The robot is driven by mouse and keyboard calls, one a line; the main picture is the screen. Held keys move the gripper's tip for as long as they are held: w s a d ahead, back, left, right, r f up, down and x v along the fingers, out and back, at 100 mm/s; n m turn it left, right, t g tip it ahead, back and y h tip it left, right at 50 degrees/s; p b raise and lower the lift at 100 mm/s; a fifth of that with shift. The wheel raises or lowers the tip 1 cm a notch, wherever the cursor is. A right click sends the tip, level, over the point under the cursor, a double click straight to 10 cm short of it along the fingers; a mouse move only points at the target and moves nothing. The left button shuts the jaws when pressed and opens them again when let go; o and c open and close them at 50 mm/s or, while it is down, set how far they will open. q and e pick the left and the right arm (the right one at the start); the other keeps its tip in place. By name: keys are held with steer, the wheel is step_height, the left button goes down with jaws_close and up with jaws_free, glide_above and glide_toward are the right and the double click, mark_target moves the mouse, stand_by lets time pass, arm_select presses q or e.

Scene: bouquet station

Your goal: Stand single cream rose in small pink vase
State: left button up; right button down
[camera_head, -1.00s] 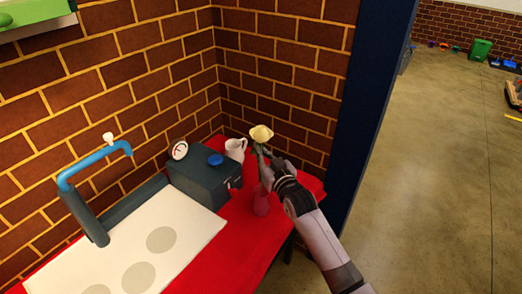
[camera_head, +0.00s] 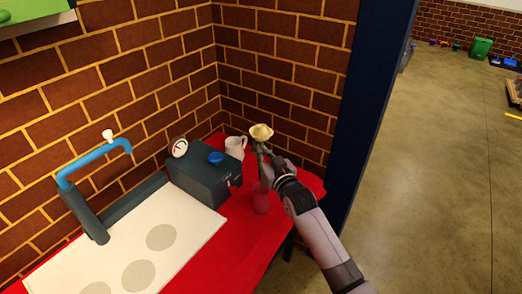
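The cream rose (camera_head: 261,132) is upright in the camera_head view, its bloom above my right gripper (camera_head: 265,160). My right gripper appears shut on its stem, though the fingers are small and partly hidden. The small pink vase (camera_head: 261,200) stands upright on the red-covered table, directly below the gripper and rose. The lower stem is hard to see, so I cannot tell whether its end is inside the vase. My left gripper is not in view.
A dark box machine (camera_head: 203,177) with a gauge and blue knob stands left of the vase. A white jug (camera_head: 235,147) is behind. A white board (camera_head: 140,245) and blue pipe (camera_head: 92,165) are farther left. The red table (camera_head: 245,240) is bare in front.

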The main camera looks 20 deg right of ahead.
steer(key=shift+f, duration=0.4)
stand_by(0.3)
steer(key=c, duration=1.7)
jaws_free()
steer(key=shift+s, duration=0.1)
steer(key=s+d, duration=0.2)
steer(key=s, duration=1)
steer(key=s+f+g+h, duration=0.1)
steer(key=s+f+g, duration=0.25)
steer(key=f, duration=0.85)
steer(key=s+f+g, duration=0.2)
steer(key=s+f, duration=0.3)
steer(key=f, duration=0.8)
steer(key=s+f+g+h, duration=0.1)
steer(key=s+f+g, duration=0.3)
steer(key=f, duration=0.8)
steer(key=s+f+g, duration=0.2)
steer(key=s+f, duration=0.4)
steer(key=s, duration=0.6)
steer(key=s+d+f+g, duration=0.1)
steer(key=s+f+g, duration=0.2)
steer(key=s+f, duration=0.4)
steer(key=s+f+g, duration=0.2)
steer(key=s+f, duration=0.4)
steer(key=s, duration=1.1)
steer(key=shift+d+f+n+h, duration=0.25)
steer(key=shift+d+n+h, duration=0.05)
steer(key=shift+n, duration=0.1)
